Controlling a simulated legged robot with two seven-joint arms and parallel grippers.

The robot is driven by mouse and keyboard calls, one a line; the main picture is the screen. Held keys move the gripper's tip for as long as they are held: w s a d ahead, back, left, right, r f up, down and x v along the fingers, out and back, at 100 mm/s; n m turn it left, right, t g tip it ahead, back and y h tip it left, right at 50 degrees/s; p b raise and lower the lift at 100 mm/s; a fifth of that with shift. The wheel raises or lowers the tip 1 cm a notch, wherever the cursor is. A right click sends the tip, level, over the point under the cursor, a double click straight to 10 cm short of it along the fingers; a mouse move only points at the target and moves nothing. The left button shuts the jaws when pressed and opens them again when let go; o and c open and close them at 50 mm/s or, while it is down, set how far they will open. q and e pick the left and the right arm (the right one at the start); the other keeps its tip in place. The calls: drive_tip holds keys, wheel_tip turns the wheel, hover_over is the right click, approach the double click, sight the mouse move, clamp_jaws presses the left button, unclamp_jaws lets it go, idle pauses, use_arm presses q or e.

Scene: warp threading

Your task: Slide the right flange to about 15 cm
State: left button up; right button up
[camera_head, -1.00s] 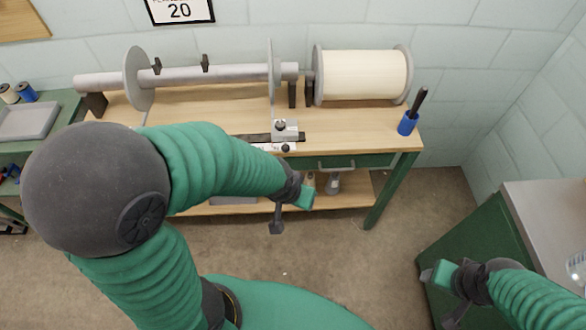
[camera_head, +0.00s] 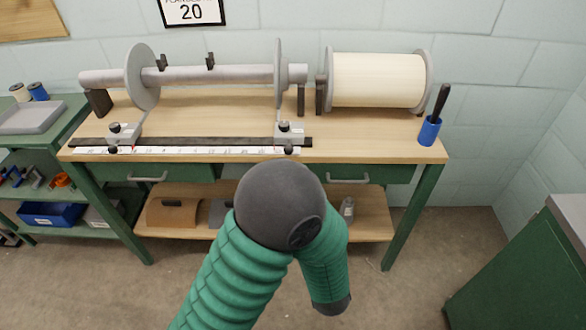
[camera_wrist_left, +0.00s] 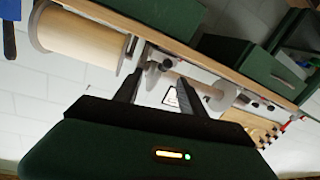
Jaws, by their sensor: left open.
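The right flange (camera_head: 279,72) is a thin grey disc near the right end of the horizontal shaft (camera_head: 190,75). Its grey slider block (camera_head: 289,131) sits at the right end of the white scale (camera_head: 190,151). The left flange (camera_head: 141,77) stands towards the shaft's left end, with its own block (camera_head: 124,132) below. My left gripper (camera_wrist_left: 160,84) is open with nothing between its fingers, facing the bench from the front. In the head view my left arm hides its hand. My right gripper is out of view. The scale's numbers are too small to read.
A cream thread roll (camera_head: 376,80) stands right of the shaft. A blue holder (camera_head: 429,131) with a dark-handled tool is at the bench's right end. A green cabinet (camera_head: 535,270) stands at right.

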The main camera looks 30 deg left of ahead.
use_arm(q)
drive_tip(key=shift+n+y, duration=0.3)
drive_tip(key=shift+y, duration=0.2)
drive_tip(key=x, duration=0.5)
drive_tip(key=s+a+b+x, duration=0.1)
drive_tip(key=x, duration=0.5)
drive_tip(key=b+x, duration=0.1)
drive_tip(key=x, duration=0.5)
drive_tip(key=shift+s+a, duration=0.25)
drive_tip(key=shift+a, duration=0.05)
drive_tip(key=shift+w+a, duration=0.15)
drive_tip(key=shift+a, duration=0.1)
drive_tip(key=shift+d+r, duration=0.1)
drive_tip(key=shift+d, duration=0.1)
drive_tip(key=c, duration=0.4)
clamp_jaws()
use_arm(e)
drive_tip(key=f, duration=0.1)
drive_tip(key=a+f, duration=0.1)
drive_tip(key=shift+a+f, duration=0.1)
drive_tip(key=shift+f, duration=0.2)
